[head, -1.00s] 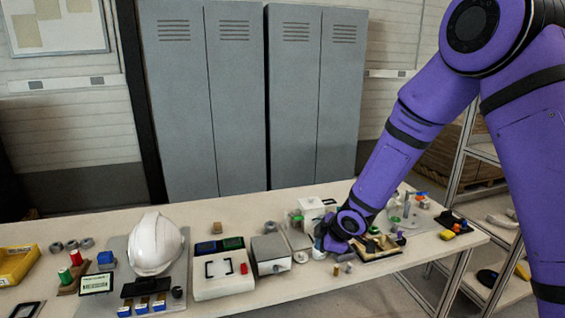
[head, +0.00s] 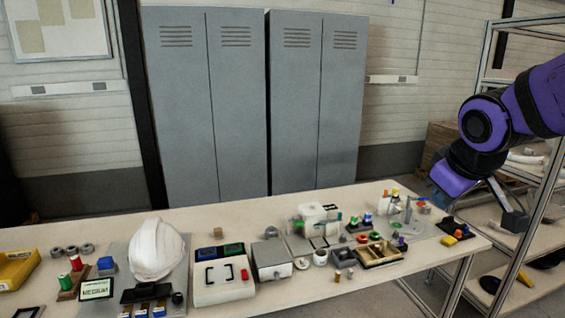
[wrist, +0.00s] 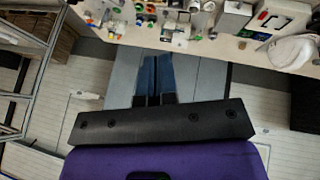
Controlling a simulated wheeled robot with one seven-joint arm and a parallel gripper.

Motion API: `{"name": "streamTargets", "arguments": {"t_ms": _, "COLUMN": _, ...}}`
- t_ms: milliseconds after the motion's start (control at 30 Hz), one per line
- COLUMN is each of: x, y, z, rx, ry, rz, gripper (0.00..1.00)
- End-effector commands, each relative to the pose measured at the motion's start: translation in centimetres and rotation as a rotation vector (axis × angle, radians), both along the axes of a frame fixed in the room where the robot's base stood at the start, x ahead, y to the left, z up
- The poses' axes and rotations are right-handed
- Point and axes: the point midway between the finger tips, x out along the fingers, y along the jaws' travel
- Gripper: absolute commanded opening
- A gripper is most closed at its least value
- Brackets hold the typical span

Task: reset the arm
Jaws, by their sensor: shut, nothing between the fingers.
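My gripper (wrist: 155,66) shows in the wrist view as two blue fingers side by side, shut with nothing between them. They point toward the table, which lies at the top of that view. In the head view my purple arm is folded at the right, with its wrist raised above and beyond the table's right end. The fingers are hard to make out there. My gripper appears clear of the table and touches nothing that I can see.
The long table (head: 330,300) carries a white helmet shell (head: 157,250), a white box (head: 222,285), a divided tray (head: 379,253) and many small parts. A metal shelf rack (head: 540,240) stands close at the right. Grey lockers (head: 205,110) stand behind the table.

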Motion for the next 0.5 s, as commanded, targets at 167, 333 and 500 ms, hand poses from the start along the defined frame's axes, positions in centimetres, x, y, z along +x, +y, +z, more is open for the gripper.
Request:
{"name": "streamTargets", "arguments": {"t_ms": 167, "x": -5.6, "y": -1.2, "z": 2.1, "rx": 0.093, "ry": 0.006, "rz": -0.152, "gripper": 0.00}}
{"name": "streamTargets", "arguments": {"t_ms": 333, "x": -10.6, "y": -1.7, "z": 3.1, "rx": 0.190, "ry": 0.020, "rz": -0.271, "gripper": 0.00}}
{"name": "streamTargets", "arguments": {"t_ms": 500, "x": -13.9, "y": -1.7, "z": 3.4, "rx": 0.260, "ry": 0.036, "rz": -0.343, "gripper": 0.00}}
